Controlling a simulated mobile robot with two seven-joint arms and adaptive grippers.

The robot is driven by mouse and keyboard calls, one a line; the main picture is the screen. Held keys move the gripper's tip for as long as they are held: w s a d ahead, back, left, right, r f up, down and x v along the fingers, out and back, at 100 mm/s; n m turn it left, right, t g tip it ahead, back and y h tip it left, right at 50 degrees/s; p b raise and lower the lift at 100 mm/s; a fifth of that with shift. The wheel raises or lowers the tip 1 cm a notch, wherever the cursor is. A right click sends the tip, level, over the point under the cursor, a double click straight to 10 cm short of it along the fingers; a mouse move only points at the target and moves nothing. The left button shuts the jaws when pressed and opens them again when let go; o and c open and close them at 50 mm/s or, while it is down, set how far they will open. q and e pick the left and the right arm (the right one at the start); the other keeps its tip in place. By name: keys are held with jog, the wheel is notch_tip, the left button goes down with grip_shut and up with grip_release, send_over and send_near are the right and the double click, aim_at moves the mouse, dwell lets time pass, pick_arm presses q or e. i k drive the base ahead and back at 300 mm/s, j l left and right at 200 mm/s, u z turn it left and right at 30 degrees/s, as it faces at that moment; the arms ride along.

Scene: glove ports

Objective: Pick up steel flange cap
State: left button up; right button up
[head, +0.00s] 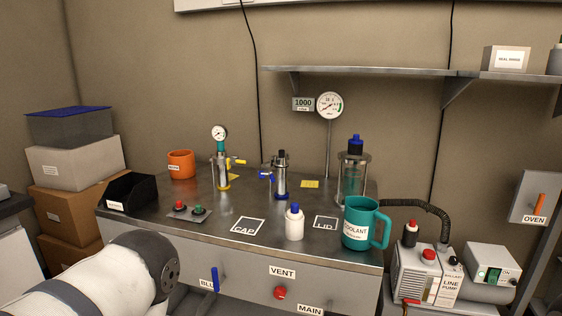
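I cannot pick out a steel flange cap for certain. A steel cylinder (281,183) with a dark top piece and a blue handle stands upright mid-table. A second steel fitting (222,175) with a gauge on top and a yellow handle stands to its left. A glass vessel (353,180) in a metal frame with a blue-and-black top stands at the right. The outlined square marked CAP (243,226) is empty. My white left arm comes in at lower left, but neither gripper shows.
The metal table (190,220) holds an orange mug (181,164), a black bin (131,193), a white bottle (294,222) and a teal coolant jug (361,224) near the front. An empty LID square (325,223) lies between bottle and jug. A pump (426,270) stands at right.

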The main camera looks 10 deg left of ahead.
aim_at(281, 159)
jog(key=i+j+z, duration=0.1)
jog(key=j+z, duration=0.25)
jog(key=j, duration=0.2)
jog(key=j+z, duration=0.35)
jog(key=j, duration=0.15)
jog(key=j+z, duration=0.35)
jog(key=j, duration=0.25)
